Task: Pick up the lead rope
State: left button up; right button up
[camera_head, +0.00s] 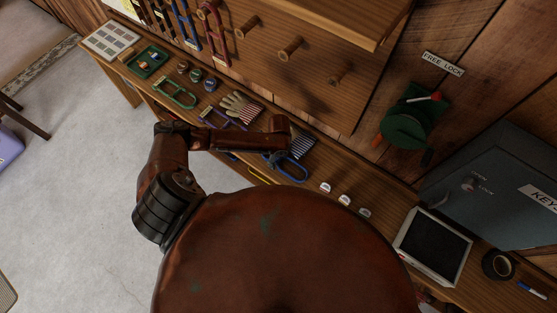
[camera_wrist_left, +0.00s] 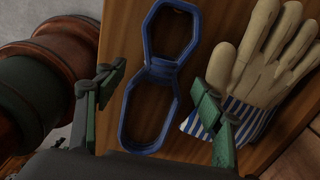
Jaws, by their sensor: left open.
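A blue figure-eight loop (camera_wrist_left: 160,68), which may be the lead rope or a halter, lies flat on the wooden bench in the left wrist view. Part of it shows in the head view (camera_head: 290,173) beside my left gripper (camera_head: 276,158). In the wrist view my left gripper (camera_wrist_left: 157,88) is open, with its green fingers on either side of the loop and nothing held. I cannot tell how far above the loop it is. Blue (camera_head: 186,24) and red (camera_head: 216,36) straps hang on the wall pegs. My right gripper is not in view.
A glove with a striped cuff (camera_wrist_left: 262,65) lies close right of the loop. Green (camera_head: 177,93) and purple loops, another glove (camera_head: 241,106) and small round items lie along the bench (camera_head: 385,195).

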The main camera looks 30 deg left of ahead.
pick_arm(q)
jog(key=shift+f, duration=0.5)
jog(key=c, duration=1.1)
jog(key=shift+c, duration=0.6)
jog(key=shift+r, duration=0.15)
